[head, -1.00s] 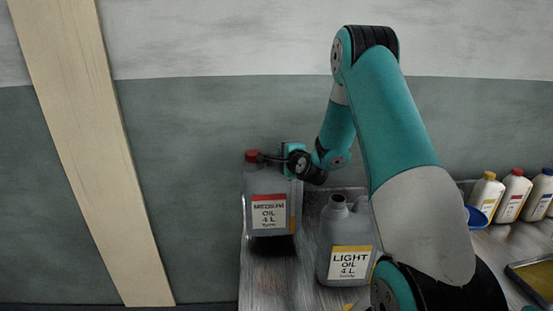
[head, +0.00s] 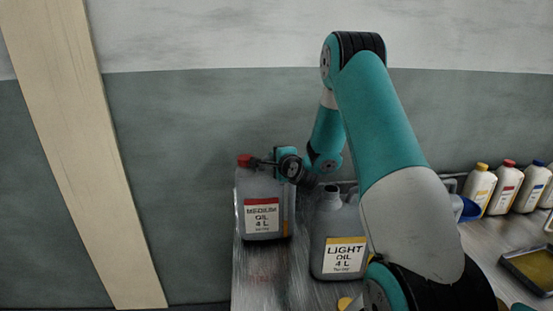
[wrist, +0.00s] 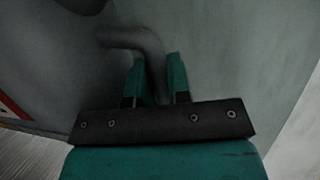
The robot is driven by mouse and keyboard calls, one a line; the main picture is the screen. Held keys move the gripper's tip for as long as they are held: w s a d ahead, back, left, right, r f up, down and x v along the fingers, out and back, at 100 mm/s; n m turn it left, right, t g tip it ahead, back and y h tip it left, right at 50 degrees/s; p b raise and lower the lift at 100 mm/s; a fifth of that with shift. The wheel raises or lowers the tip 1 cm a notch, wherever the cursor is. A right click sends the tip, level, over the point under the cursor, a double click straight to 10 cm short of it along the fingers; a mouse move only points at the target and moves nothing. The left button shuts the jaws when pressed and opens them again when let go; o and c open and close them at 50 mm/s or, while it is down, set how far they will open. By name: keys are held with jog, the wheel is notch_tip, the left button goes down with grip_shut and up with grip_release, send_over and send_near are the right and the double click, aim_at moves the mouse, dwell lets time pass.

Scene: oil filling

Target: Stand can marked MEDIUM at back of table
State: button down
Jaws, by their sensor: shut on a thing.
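The grey can marked MEDIUM (head: 262,216), with a red cap and a red-banded label, is upright at the back left of the table (head: 262,285). My gripper (head: 262,161) is at the can's top. In the wrist view my gripper (wrist: 156,82) has its two teal fingers on either side of the grey handle (wrist: 150,42), shut on it. The can's base is at or very close to the tabletop; I cannot tell whether it touches.
The open grey can marked LIGHT (head: 340,232) stands just right of the MEDIUM can, partly behind my arm. Several white bottles (head: 505,188), a blue funnel (head: 467,208) and a tray (head: 530,268) are at the right. The wall is close behind. The table's left edge is near the MEDIUM can.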

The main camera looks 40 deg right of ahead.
jog(key=shift+f+b, duration=0.25)
jog(key=shift+b, duration=0.1)
dwell(0.3)
jog(key=c, duration=1)
grip_release()
jog(key=shift+s+f, duration=0.15)
jog(key=shift+f, duration=0.15)
jog(key=shift+r+b+v, duration=0.15)
jog(key=shift+b+v, duration=4.2)
jog(key=shift+r+b+v, duration=0.15)
jog(key=shift+b+v, duration=4.15)
jog(key=shift+b, duration=0.05)
jog(key=shift+a, duration=0.1)
